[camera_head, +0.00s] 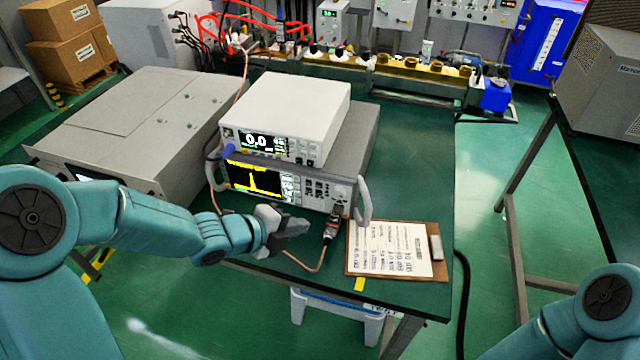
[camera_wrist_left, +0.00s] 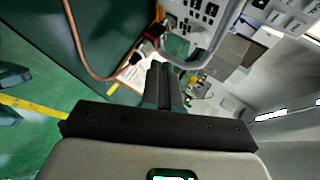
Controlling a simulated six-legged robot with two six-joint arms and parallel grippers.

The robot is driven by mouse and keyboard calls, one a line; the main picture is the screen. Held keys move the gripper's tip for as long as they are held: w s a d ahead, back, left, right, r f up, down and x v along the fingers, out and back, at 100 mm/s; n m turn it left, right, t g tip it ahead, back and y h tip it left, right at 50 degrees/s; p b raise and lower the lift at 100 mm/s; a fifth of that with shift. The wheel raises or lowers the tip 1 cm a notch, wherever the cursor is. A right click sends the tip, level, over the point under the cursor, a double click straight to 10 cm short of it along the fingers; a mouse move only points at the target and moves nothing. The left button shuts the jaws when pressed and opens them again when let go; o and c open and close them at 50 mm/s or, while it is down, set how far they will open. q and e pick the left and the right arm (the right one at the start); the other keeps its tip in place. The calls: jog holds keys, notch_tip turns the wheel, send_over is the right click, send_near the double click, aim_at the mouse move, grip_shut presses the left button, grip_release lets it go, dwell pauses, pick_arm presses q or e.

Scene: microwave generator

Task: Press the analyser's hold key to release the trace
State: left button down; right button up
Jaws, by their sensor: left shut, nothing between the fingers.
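The analyser (camera_head: 322,191) is the lower of two stacked instruments on the green table. Its screen (camera_head: 252,180) shows a yellow peaked trace, and keys sit to the right of the screen. I cannot tell which key is the hold key. My left gripper (camera_head: 299,226) is shut and empty, just in front of the analyser's lower front and apart from the keys as far as I can see. In the left wrist view the shut fingers (camera_wrist_left: 164,80) point up the picture, with the analyser's panel (camera_wrist_left: 207,14) above them. My right gripper is out of view.
A white meter (camera_head: 265,145) reading 0.0 sits on the analyser. A large grey unit (camera_head: 130,130) stands to the left. A clipboard (camera_head: 400,252) lies to the right. A copper-coloured cable (camera_head: 318,262) runs from the analyser's front connector below the gripper.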

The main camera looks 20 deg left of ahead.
aim_at(319, 184)
pick_arm(q)
jog(key=w+p, duration=0.5)
jog(key=w, duration=0.3)
jog(key=shift+w+d, duration=0.2)
jog(key=shift+w, duration=0.2)
dwell(0.3)
jog(key=shift+w, duration=0.15)
dwell(1.5)
jog(key=shift+w, duration=0.35)
